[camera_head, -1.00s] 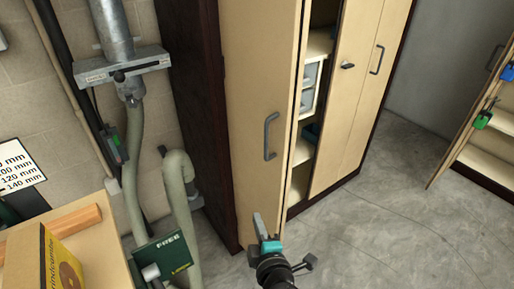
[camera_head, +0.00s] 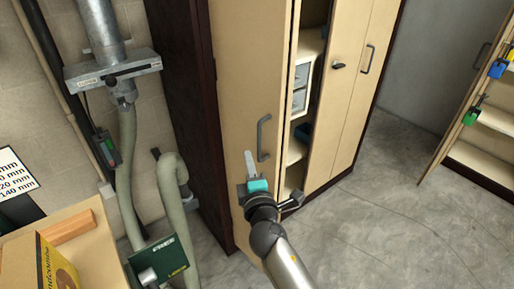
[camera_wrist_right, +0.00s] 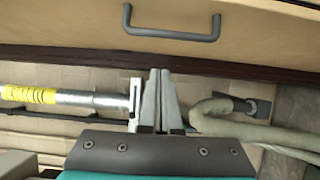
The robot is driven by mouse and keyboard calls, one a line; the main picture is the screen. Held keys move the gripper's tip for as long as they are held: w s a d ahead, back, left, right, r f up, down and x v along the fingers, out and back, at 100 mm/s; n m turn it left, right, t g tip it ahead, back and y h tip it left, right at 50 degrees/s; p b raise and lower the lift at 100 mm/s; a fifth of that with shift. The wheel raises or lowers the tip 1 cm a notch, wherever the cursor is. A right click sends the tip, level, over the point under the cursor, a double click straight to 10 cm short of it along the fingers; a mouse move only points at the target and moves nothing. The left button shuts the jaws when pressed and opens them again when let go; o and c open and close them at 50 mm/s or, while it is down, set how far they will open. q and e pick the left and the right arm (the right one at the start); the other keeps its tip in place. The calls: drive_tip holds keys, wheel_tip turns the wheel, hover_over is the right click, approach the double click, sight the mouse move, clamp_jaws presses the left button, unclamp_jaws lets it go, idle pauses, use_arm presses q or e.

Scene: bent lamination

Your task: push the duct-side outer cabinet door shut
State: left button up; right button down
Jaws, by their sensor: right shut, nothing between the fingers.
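The duct-side outer cabinet door (camera_head: 238,75) is a tall pale wood panel with a grey bar handle (camera_head: 263,138). It stands partly open, with an open gap along its right edge. My right gripper (camera_head: 249,157) is shut and empty, in front of the lower part of this door, just left of and below the handle. Whether it touches the door I cannot tell. In the right wrist view the closed fingers (camera_wrist_right: 160,73) point towards the dark cabinet edge, with the handle (camera_wrist_right: 172,35) beyond. My left gripper is not in view.
A neighbouring cabinet door (camera_head: 335,110) stands to the right. A grey duct hose (camera_head: 170,190) and a green box (camera_head: 160,257) are on the left. The floor (camera_head: 400,220) at right is clear.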

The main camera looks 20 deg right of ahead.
sight(258, 149)
drive_tip(key=shift+w+d, duration=0.85)
drive_tip(key=shift+w, duration=0.15)
drive_tip(key=shift+w+d, duration=0.8)
drive_tip(key=shift+w, duration=0.2)
